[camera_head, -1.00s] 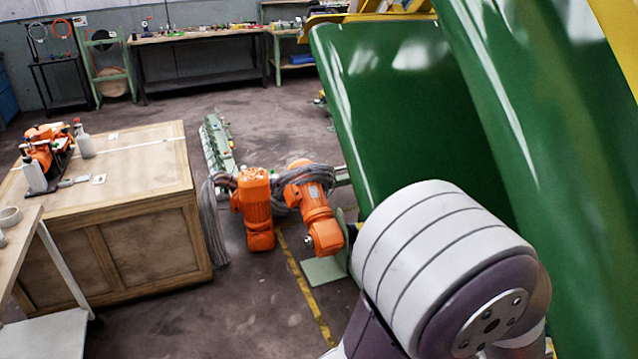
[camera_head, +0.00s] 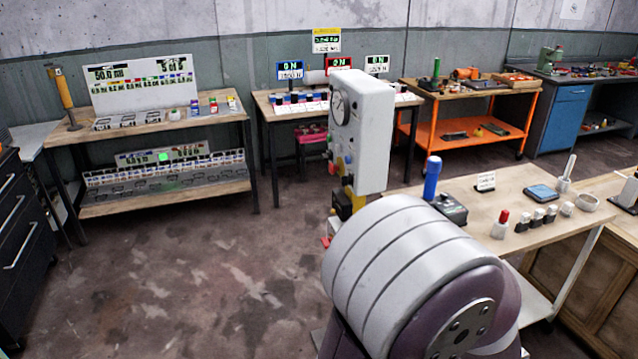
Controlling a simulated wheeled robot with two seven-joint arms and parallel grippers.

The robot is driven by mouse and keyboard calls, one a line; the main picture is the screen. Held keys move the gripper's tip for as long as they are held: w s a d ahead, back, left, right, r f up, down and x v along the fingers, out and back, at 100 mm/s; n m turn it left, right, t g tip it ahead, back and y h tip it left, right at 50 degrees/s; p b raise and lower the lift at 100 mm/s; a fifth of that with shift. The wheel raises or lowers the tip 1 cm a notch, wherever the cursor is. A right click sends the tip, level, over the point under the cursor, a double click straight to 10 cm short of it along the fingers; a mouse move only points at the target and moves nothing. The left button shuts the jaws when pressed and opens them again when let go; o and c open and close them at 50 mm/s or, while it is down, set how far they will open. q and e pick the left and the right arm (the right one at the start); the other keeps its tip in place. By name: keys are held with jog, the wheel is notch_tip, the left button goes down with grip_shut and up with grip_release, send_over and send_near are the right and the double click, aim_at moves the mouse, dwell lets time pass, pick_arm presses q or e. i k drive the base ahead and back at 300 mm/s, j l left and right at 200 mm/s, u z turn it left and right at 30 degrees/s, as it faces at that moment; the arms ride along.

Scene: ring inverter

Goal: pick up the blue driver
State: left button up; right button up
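A blue upright cylinder (camera_head: 431,178), which looks like the blue driver's handle, stands at the near left corner of a light wooden table. A dark box (camera_head: 450,208) is right beside its lower end; I cannot tell whether the cylinder is in it or behind it. A link of my own arm fills the lower middle of the view, in front of the table's left end. Neither of my grippers is in view.
The wooden table (camera_head: 520,190) also bears a red-capped bottle (camera_head: 500,226), several small bottles and a blue flat pad (camera_head: 541,193). A grey control box (camera_head: 362,130) on a post stands just left of the table. Shelves and benches line the wall. Floor at left is clear.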

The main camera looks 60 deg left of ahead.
aim_at(433, 163)
jog(key=u, duration=1.5)
jog(key=i+j, duration=0.25)
jog(key=i, duration=0.25)
jog(key=i+j, duration=0.2)
jog(key=i, duration=0.35)
jog(key=i+j, duration=0.25)
jog(key=i, duration=0.25)
jog(key=i+j+z, duration=0.1)
jog(key=i+j, duration=0.15)
jog(key=i, duration=0.25)
